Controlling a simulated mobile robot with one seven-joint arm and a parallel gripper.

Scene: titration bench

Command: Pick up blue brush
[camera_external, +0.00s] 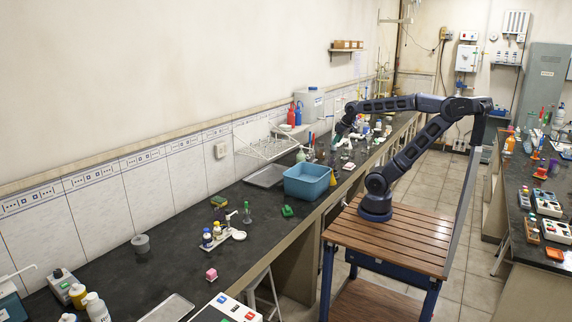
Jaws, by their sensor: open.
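My gripper (336,139) is at the end of my arm, low over the far part of the dark bench (165,237), to the right of the wire drying rack (266,146). It is open, and I see nothing held in it. Its fingers are very small in this view. I cannot make out a blue brush for certain. Several small items stand close around the gripper, and the arm and gripper may hide some of them.
A blue basin (307,182) stands on the bench nearer than the gripper, beside a metal tray (267,176). Red (291,116) and blue (298,115) bottles stand near the wall. Bottles and glassware crowd the bench beyond.

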